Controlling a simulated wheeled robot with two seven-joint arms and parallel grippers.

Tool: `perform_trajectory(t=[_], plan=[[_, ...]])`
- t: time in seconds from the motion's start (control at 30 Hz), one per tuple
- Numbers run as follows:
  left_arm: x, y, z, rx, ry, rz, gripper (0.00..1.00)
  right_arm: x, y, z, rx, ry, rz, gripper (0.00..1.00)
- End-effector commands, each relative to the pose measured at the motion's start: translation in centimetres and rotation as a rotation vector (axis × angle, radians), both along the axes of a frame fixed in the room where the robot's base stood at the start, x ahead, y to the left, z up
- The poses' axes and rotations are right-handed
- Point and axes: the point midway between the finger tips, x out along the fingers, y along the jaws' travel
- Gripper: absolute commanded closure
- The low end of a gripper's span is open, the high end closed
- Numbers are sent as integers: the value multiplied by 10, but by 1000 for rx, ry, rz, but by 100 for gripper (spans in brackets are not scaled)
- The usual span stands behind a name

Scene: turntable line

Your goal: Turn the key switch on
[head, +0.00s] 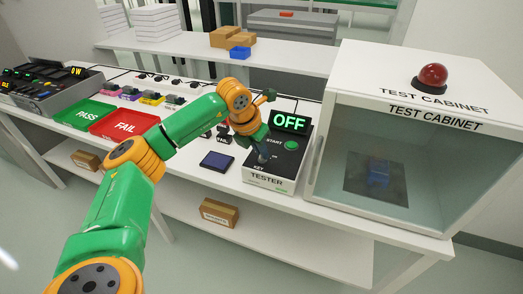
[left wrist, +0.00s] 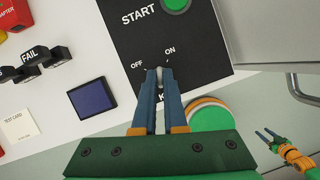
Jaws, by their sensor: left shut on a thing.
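The tester (head: 272,184) is a white box with a black top on the table. Its screen (head: 289,122) reads OFF in green. My left gripper (head: 263,156) reaches down onto its key switch. In the left wrist view my left gripper (left wrist: 159,73) is shut on the small pale key (left wrist: 159,76), just below the OFF and ON labels. The fingertips hide most of the key, so its exact angle is unclear. My right gripper (left wrist: 265,133) shows small at the lower right of the left wrist view, with its fingers apart and empty.
The green START button (head: 291,145) is beside the key. The test cabinet (head: 345,175), with a red dome lamp (head: 432,75), stands close to the right. A dark blue pad (head: 216,161) lies left of the tester. PASS (head: 90,113) and FAIL (head: 124,126) trays are farther left.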

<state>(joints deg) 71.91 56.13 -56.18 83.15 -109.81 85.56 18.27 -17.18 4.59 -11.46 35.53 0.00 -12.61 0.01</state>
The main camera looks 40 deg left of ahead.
Motion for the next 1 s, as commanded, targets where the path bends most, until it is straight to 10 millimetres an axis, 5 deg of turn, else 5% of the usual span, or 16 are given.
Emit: perform_trajectory(t=[0.5,1.0], plan=[[1,2,2,1,0,-345,100,0,0,17,0,0,0,50],[1,2,0,2,0,-428,100,0,0,20,0,0,0,50]])
